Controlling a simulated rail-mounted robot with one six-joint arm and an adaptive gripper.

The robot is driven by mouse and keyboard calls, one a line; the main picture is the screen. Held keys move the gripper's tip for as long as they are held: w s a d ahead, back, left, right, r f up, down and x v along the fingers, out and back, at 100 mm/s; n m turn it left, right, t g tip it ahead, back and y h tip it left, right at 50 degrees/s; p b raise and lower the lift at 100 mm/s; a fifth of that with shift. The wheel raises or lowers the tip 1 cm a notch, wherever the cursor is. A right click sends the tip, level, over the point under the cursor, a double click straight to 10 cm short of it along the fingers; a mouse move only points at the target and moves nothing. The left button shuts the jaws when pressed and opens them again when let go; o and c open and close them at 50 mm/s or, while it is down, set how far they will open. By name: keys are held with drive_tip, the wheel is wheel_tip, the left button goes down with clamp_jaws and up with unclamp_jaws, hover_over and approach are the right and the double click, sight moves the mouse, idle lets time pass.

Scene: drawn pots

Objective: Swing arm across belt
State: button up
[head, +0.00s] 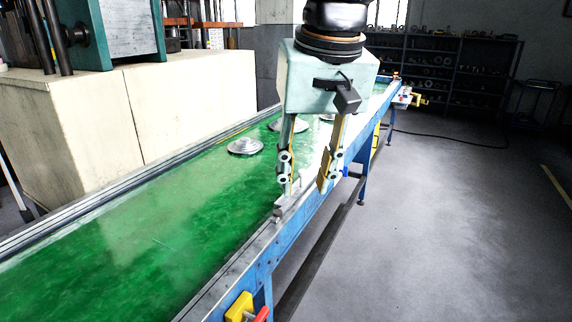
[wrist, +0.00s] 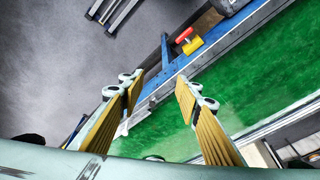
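The green belt (head: 130,240) runs from the lower left of the head view towards the back right. It also shows in the wrist view (wrist: 270,75). My gripper (head: 306,188) points down over the belt's right-hand edge rail, beyond the middle of its length. Its two fingers are apart with nothing between them, as the wrist view shows (wrist: 158,85). A grey metal pot lid or flat pot (head: 245,146) lies on the belt left of my gripper. Another similar grey piece (head: 287,127) lies behind it, partly hidden by a finger.
A blue frame (head: 285,235) carries the belt, with a yellow and red switch (head: 240,307) on its near side. A cream cabinet (head: 110,125) stands along the far left side. Shelves (head: 440,70) stand at the back. The floor on the right is clear.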

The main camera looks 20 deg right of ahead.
drive_tip(key=w+d+r+m+p, duration=0.1)
drive_tip(key=w+d+p, duration=0.1)
drive_tip(key=w, duration=0.4)
drive_tip(key=w+d+r+m+p, duration=0.1)
drive_tip(key=w+d+r+p, duration=0.1)
drive_tip(key=w, duration=0.4)
drive_tip(key=m+g+p, duration=0.3)
drive_tip(key=m+p, duration=0.2)
drive_tip(key=p, duration=0.8)
hover_over(302, 170)
wheel_tip(302, 170, down, 13)
drive_tip(key=shift+f, duration=0.1)
drive_tip(key=shift+f, duration=6.8)
drive_tip(key=shift+c, duration=0.4)
